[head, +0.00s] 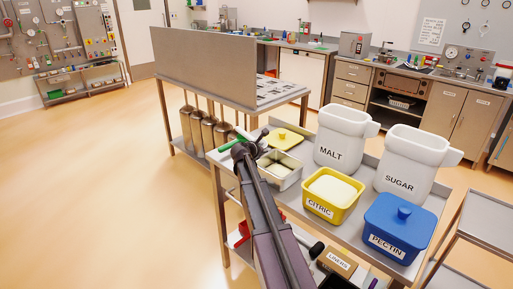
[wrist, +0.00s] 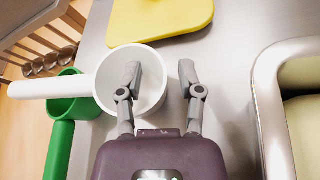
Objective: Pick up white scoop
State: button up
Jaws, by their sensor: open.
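The white scoop (wrist: 110,82) lies on the metal table top in the wrist view, its round bowl left of centre and its handle pointing left. My gripper (wrist: 159,73) is open and empty. Its left finger shows over the bowl's opening and its right finger just outside the bowl's right edge, so the right rim lies between them in the picture. I cannot tell how far the tips are above the rim. In the head view my arm and gripper largely hide the scoop.
A green scoop (wrist: 62,140) lies close below the white one. A yellow lid (wrist: 165,14) lies beyond, and a metal pan (wrist: 270,100) stands to the right. MALT (head: 340,140), SUGAR (head: 408,165), CITRIC (head: 325,206) and PECTIN (head: 395,232) containers stand farther along the table.

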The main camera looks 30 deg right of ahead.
grip_shut()
jog(key=shift+r, duration=0.15)
dwell(0.4)
notch_tip(320, 180, up, 10)
jog(key=p, duration=1)
jog(key=shift+s, duration=0.1)
dwell(0.7)
